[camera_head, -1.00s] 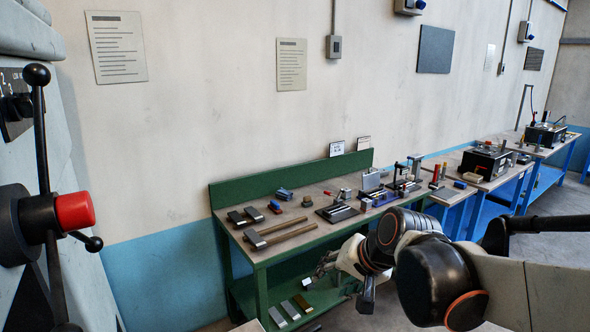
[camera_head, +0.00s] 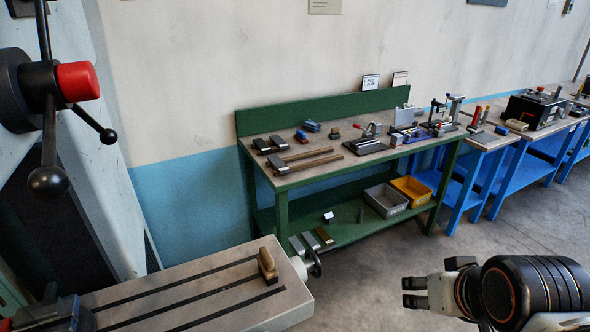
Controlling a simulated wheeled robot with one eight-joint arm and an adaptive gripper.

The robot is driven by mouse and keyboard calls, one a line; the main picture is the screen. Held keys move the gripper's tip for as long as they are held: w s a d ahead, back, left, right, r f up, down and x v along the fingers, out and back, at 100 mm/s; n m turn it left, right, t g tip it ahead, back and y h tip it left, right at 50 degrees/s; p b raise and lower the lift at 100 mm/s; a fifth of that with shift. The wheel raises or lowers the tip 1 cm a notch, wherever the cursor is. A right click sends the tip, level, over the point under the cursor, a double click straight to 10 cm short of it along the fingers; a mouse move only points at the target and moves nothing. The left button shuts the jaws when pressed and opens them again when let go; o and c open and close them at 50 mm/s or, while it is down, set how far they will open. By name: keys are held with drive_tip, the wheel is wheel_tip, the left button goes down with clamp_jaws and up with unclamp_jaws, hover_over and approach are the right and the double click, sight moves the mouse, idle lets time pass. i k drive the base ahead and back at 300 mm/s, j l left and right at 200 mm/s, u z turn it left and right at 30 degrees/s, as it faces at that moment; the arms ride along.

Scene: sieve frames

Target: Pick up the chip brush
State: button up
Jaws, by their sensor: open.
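A small tan, wooden-looking piece (camera_head: 267,264), which looks like the chip brush, stands near the right end of the grey slotted machine table (camera_head: 215,272) at the bottom left. Its bristles cannot be made out clearly. My gripper (camera_head: 407,292) is at the lower right, over the floor and clear of the machine table. Its dark fingers point left, toward the brush, with a wide gap between them and it. The gripper is open and nothing shows between its fingers.
Open floor (camera_head: 390,250) lies between the bench and my arm.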

sight(266, 262)
drive_tip(key=k+j, duration=0.1)
drive_tip(key=j, duration=0.5)
drive_tip(key=k+j, duration=0.1)
drive_tip(key=j, duration=0.5)
drive_tip(key=i+j+u, duration=0.1)
drive_tip(key=j+u, duration=0.2)
drive_tip(key=j, duration=0.25)
